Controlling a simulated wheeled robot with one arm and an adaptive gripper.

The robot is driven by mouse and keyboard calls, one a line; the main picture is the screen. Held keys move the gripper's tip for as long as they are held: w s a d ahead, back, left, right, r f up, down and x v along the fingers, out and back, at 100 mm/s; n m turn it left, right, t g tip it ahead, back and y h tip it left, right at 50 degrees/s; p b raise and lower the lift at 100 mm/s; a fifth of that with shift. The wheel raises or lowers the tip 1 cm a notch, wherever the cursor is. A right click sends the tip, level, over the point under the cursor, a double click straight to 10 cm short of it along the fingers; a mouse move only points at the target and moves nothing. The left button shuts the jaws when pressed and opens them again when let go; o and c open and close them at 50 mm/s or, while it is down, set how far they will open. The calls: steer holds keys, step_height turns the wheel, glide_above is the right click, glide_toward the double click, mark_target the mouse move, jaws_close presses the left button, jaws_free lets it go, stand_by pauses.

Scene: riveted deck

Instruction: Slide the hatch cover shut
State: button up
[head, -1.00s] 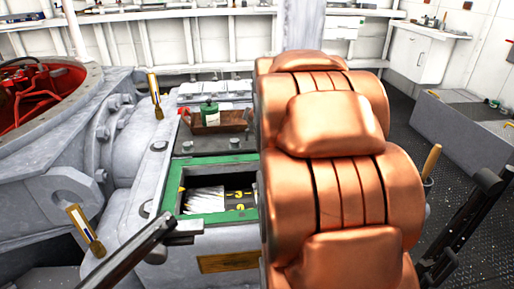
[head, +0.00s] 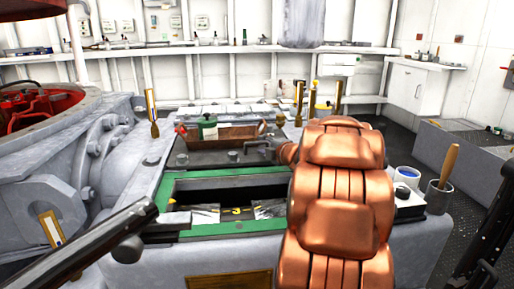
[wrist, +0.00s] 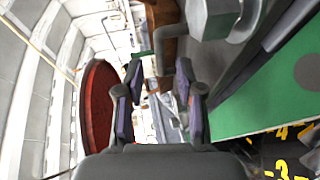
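The hatch opening has a green frame (head: 225,229) and is uncovered, with dark inside and yellow-marked items showing. The dark grey hatch cover (head: 207,160) lies behind the opening, with a bent bar handle (head: 256,146) at its right. My gripper (head: 281,148) reaches in from the right near the handle, mostly hidden by my copper-coloured arm. In the wrist view my gripper (wrist: 160,72) is open, its fingers apart. The green frame (wrist: 240,108) lies to its right there. I cannot tell whether a finger touches the handle.
A brown wooden tray (head: 235,134) with a green bottle (head: 208,127) sits behind the cover. Upright brass-and-white handles stand behind my arm. A grey pot (head: 438,198) with a wooden handle and a white-and-blue cup (head: 406,178) stand at the right. A large red-lined ring is at left.

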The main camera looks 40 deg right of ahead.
mark_target(257, 144)
steer(key=shift+b+x, duration=0.4)
steer(key=shift+x, duration=2.05)
steer(key=shift+s+f, duration=0.1)
jaws_close()
